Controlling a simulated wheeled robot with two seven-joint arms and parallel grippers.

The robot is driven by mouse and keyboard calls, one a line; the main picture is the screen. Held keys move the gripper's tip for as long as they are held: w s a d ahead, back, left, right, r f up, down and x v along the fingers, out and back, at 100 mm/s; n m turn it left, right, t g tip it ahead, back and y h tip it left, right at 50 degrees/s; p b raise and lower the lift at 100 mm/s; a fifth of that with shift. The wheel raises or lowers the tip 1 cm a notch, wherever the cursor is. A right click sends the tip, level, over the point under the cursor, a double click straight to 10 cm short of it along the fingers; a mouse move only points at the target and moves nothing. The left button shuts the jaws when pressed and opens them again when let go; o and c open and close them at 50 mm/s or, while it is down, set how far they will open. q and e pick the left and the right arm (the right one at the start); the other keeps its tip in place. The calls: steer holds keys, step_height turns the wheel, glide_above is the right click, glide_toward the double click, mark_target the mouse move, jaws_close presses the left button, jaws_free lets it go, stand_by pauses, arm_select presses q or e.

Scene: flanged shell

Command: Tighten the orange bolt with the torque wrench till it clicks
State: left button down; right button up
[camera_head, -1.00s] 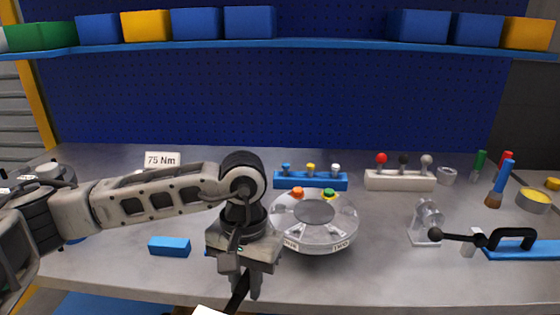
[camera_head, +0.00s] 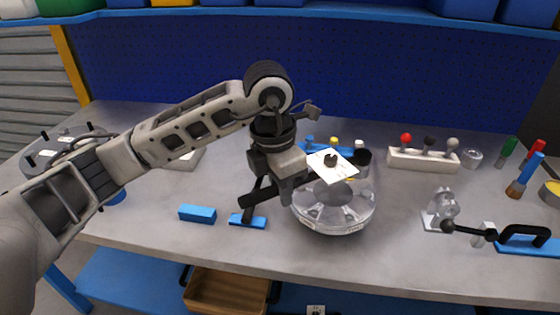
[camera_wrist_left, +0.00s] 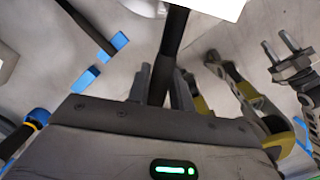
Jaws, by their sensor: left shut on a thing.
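My left gripper (camera_head: 289,192) is shut on the black torque wrench, just left of the clear flanged shell (camera_head: 335,218). The wrench's dark shaft also shows between the fingers in the left wrist view (camera_wrist_left: 168,55). A white card (camera_head: 330,166) with a black knob is at the wrench's head end, over the shell's far part. It covers the orange bolt, so I cannot tell whether the wrench touches the bolt. The fingers (camera_wrist_left: 162,88) hold the shaft closely. A pronged part (camera_wrist_left: 285,50) at the wrist view's right may be my right gripper; its state is unclear.
Blue blocks (camera_head: 197,213) and (camera_head: 248,222) lie left of the shell. Behind it is a bolt rack, partly hidden. A white rack (camera_head: 423,160) with coloured knobs and a clamp (camera_head: 443,209) stand right. The front table strip is largely clear.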

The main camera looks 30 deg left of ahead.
arm_select(q)
steer(key=n, duration=0.1)
steer(key=r+n, duration=0.1)
steer(key=n, duration=0.2)
steer(key=shift+w+a+r+p, duration=0.1)
steer(key=shift+w+r+p, duration=0.2)
steer(key=shift+r+p, duration=0.1)
steer(key=shift+w+a+r+n, duration=0.1)
steer(key=shift+n, duration=0.45)
steer(key=shift+a+r+n, duration=0.1)
steer(key=shift+n, duration=0.45)
arm_select(e)
steer(key=shift+s+d+r, duration=0.15)
steer(key=shift+r, duration=0.05)
arm_select(q)
steer(key=shift+y, duration=0.3)
arm_select(e)
steer(key=shift+f, duration=0.15)
